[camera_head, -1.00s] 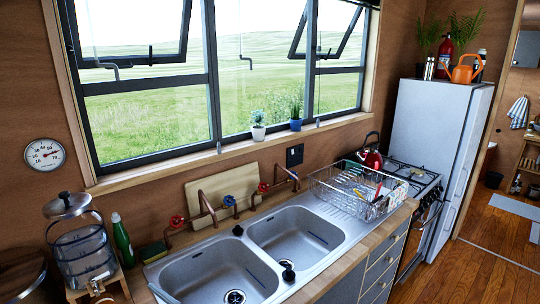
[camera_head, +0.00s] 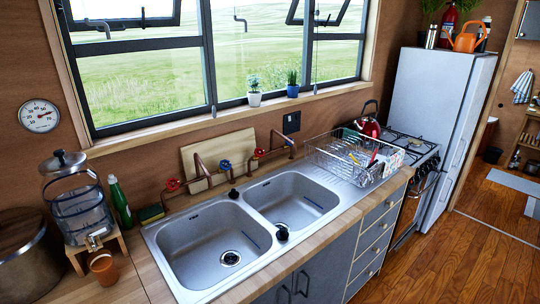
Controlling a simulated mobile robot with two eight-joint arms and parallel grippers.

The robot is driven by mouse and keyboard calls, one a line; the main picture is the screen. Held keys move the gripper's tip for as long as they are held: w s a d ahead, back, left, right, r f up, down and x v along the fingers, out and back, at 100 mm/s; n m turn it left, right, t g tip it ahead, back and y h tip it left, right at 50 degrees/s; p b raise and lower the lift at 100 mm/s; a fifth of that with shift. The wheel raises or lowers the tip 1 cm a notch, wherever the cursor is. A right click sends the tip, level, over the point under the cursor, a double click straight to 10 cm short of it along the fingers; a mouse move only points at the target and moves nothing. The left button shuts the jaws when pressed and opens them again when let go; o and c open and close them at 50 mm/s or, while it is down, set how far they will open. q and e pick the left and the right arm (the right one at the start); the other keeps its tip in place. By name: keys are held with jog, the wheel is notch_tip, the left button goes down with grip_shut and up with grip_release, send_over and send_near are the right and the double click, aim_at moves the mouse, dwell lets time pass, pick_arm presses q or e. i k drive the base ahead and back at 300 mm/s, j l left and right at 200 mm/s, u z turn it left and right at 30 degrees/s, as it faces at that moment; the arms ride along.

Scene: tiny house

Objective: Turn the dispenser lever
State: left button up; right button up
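An orange-brown cup (camera_head: 103,267) stands below the tap, in front of the stand. Neither of my grippers shows in the head view.
A large metal pot (camera_head: 25,262) is left of the dispenser. A green bottle (camera_head: 120,202) and a sponge (camera_head: 151,213) stand close to its right. The double sink (camera_head: 236,243) fills the middle counter. Bare wood (camera_head: 150,280) lies right of the cup.

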aim_at(90, 236)
jog(key=u, duration=0.9)
